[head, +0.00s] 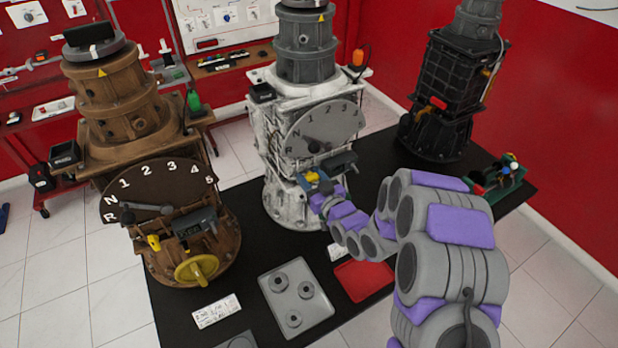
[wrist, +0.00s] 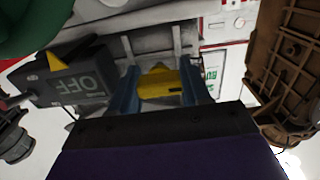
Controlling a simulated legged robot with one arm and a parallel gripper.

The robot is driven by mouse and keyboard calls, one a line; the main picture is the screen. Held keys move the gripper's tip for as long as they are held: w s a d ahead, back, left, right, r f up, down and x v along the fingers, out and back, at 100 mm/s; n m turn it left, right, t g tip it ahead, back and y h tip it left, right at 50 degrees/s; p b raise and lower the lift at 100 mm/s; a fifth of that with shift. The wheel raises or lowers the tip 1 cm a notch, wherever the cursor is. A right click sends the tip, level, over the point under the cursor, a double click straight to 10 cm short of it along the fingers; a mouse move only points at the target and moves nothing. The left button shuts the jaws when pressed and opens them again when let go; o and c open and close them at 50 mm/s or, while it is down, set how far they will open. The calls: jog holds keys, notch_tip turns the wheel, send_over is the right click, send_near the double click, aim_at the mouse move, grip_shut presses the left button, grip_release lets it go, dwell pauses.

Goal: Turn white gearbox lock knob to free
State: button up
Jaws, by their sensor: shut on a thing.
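The white gearbox (head: 276,190) stands upright in the middle of the black table, with a grey gear dial (head: 325,125) on its front. My gripper (head: 314,182) is at its lower front, below the dial. In the wrist view my gripper (wrist: 161,88) has its two blue fingers on either side of the yellow lock knob (wrist: 160,84) and is shut on it. A dark box reading OFF (wrist: 80,82) is beside the knob; its text is upside down in the wrist view. The fingers hide the knob's sides, and I cannot tell its lock marking.
A brown gearbox (head: 140,115) stands at left with its own dial and yellow knob (head: 153,242). A black gearbox (head: 445,95) stands at right. A grey tray with round parts (head: 272,312) and a red mat (head: 362,280) lie in front. A green tool tray (head: 500,180) is at right.

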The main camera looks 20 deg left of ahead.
jog(key=shift+w+r+t, duration=0.2)
jog(key=shift+r+t, duration=0.1)
jog(key=shift+r, duration=0.3)
jog(key=o, duration=0.8)
jog(key=shift+s+d+r, duration=0.15)
jog(key=shift+s+d, duration=0.15)
jog(key=shift+w+f, duration=0.1)
jog(key=shift+f, duration=0.15)
jog(key=shift+a+f, duration=0.25)
jog(key=shift+a, duration=0.15)
jog(key=shift+p+v, duration=4.35)
jog(key=shift+v, duration=4.35)
jog(key=shift+w+d, duration=0.15)
jog(key=shift+w, duration=0.05)
